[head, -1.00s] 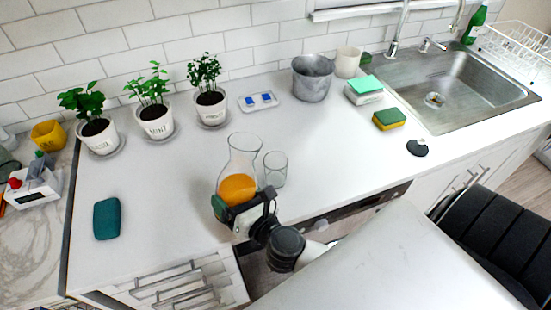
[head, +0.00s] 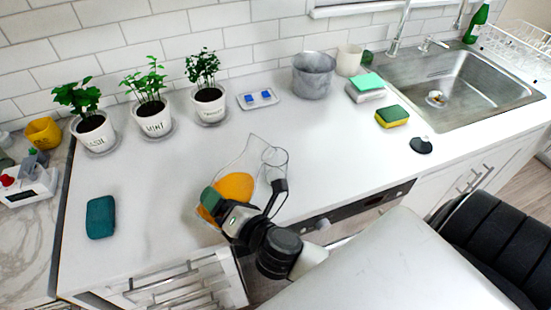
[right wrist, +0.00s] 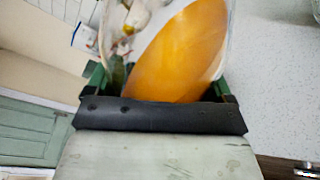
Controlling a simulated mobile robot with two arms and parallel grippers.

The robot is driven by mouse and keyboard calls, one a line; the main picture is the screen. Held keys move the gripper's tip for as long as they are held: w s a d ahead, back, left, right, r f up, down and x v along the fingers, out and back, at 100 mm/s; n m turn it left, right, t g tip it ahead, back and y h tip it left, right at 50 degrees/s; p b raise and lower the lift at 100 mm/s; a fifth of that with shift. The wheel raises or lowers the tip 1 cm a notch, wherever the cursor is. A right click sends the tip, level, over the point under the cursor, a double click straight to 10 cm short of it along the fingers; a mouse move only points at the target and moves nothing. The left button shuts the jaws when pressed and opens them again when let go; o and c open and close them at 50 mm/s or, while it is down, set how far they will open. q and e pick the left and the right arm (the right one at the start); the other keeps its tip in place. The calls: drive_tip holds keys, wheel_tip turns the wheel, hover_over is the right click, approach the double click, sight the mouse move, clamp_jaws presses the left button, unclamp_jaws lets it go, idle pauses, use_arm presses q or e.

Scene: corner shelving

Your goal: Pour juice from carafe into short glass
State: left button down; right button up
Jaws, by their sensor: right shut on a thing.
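The clear glass carafe (head: 236,180) with orange juice is tilted, its neck leaning right toward the short glass. My right gripper (head: 243,203) is shut around the carafe's body at the counter's front edge. The right wrist view shows the orange juice (right wrist: 178,55) between the two fingers, its surface slanted in the tilted carafe. The short clear glass (head: 276,160) stands just right of the carafe, and its outline overlaps the carafe's mouth. I see no clear stream of juice, and the glass looks clear. My left gripper is not in view.
Three potted herbs (head: 155,122) stand along the back wall, with a small tray (head: 258,99) and a metal pot (head: 313,76) to their right. A sponge (head: 392,117) lies near the sink (head: 470,85). A teal item (head: 100,217) lies at left. The counter's middle is clear.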

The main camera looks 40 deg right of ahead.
drive_tip(key=shift+a+m+b, duration=0.35)
drive_tip(key=shift+m+b, duration=0.15)
drive_tip(key=shift+m, duration=0.2)
drive_tip(key=shift+r, duration=0.25)
drive_tip(key=shift+s+a+r+m, duration=0.1)
drive_tip(key=shift+r+m, duration=0.1)
drive_tip(key=shift+m, duration=0.2)
drive_tip(key=shift+r+m+y, duration=0.3)
drive_tip(key=shift+r+m+p, duration=0.6)
drive_tip(key=shift+r+p, duration=0.2)
drive_tip(key=shift+p, duration=0.25)
idle(1.5)
